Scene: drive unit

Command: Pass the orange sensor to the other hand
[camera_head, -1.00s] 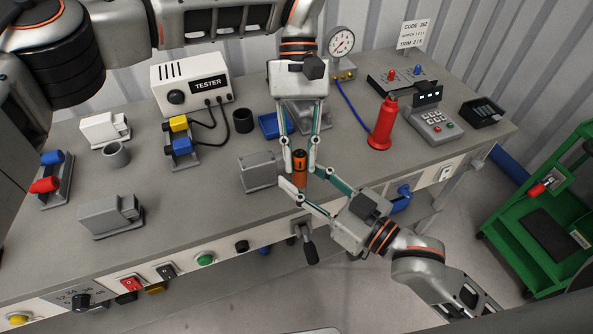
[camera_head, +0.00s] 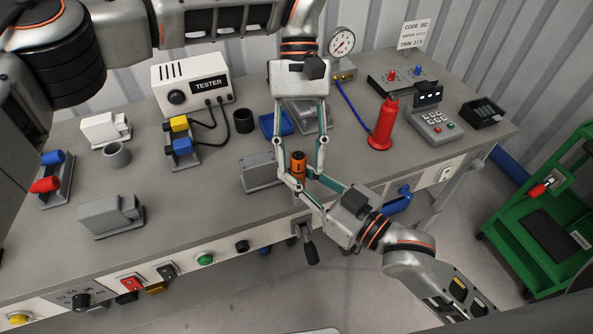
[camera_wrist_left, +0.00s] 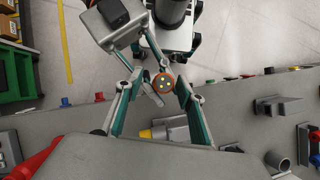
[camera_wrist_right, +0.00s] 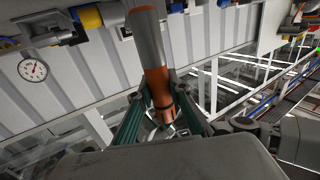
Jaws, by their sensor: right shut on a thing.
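The orange sensor (camera_head: 298,160), a small orange cylinder with dark marks, stands roughly upright above the bench's front edge. My right gripper (camera_head: 299,183) is shut on its lower part, coming in from the lower right. My left gripper (camera_head: 302,170) reaches down from above and is open, with a finger on each side of the sensor. In the left wrist view the sensor's round end (camera_wrist_left: 165,83) shows between the spread fingers.
A grey block (camera_head: 259,171) stands just left of the sensor. A blue tray (camera_head: 272,125) and a grey fixture (camera_head: 312,112) lie behind my left gripper. A red cylinder (camera_head: 382,127) stands to the right. A black lever (camera_head: 309,246) hangs from the bench front below.

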